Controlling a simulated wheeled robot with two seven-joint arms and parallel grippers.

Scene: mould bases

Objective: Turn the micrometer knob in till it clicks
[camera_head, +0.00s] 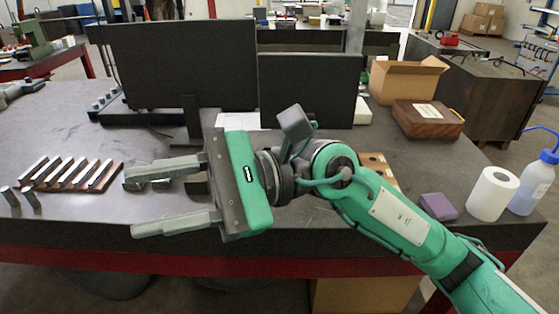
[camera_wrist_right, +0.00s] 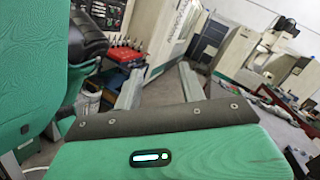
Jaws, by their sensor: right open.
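My right gripper (camera_head: 133,202) reaches left over the front of the grey bench top (camera_head: 90,222), its two grey fingers wide apart with nothing between them. The wrist view shows the same open fingers (camera_wrist_right: 159,72) pointing across the room, with no micrometer between them. I cannot make out the micrometer or its knob for certain. Small dark metal parts lie behind the upper finger and are partly covered by it and the gripper body. My left gripper does not show.
Metal bars lie on a wooden block (camera_head: 112,178) at left, beside two short cylinders (camera_head: 30,197). Dark panels (camera_head: 180,62) stand behind. A cardboard box (camera_head: 403,80), wooden case (camera_head: 427,119), purple block (camera_head: 438,206), white roll (camera_head: 492,193) and wash bottle (camera_head: 533,186) are at right.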

